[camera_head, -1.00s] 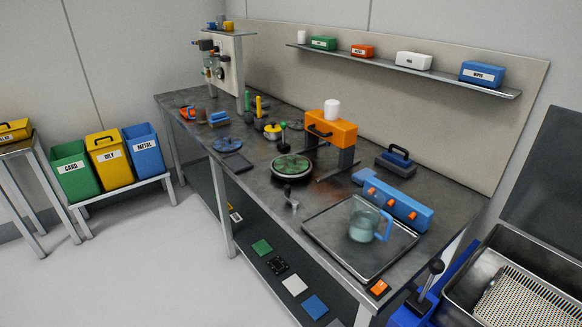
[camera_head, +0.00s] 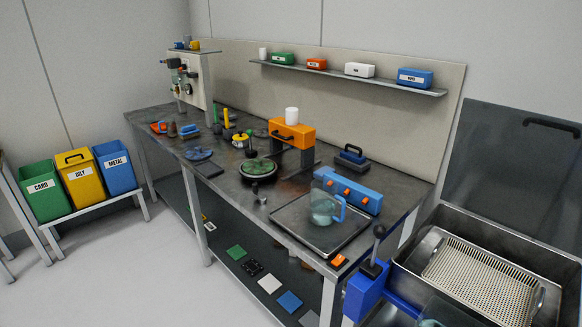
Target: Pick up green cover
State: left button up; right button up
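A round green disc-like piece (camera_head: 257,167), which looks like the green cover, sits on a dark round base with a pale rim, near the middle of the workbench (camera_head: 225,183). It lies in front of an orange block-shaped press (camera_head: 291,134) with a white cylinder on top. A blue disc (camera_head: 198,154) lies to its left on the bench. Neither of my grippers shows in the head view, so I cannot see whether they are open or shut.
A metal tray (camera_head: 292,240) holds a glass jug (camera_head: 324,207) at the bench's right part. A steel basin (camera_head: 455,225) with a perforated basket and a blue lever unit (camera_head: 365,290) stand at right. Three bins (camera_head: 80,185) stand at left. The floor in front is clear.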

aim_at(257, 166)
jog(key=i+j+z, duration=0.2)
jog(key=z, duration=0.2)
jog(key=i+j+z, duration=0.1)
jog(key=j+z, duration=0.3)
jog(key=i+j+z, duration=0.2)
jog(key=j, duration=0.2)
jog(key=j+z, duration=0.15)
jog(key=j, duration=0.25)
jog(key=i+j+z, duration=0.15)
jog(key=j, duration=0.75)
jog(key=j+z, duration=0.15)
jog(key=j, duration=1.6)
jog(key=i+j, duration=0.15)
jog(key=j, duration=0.7)
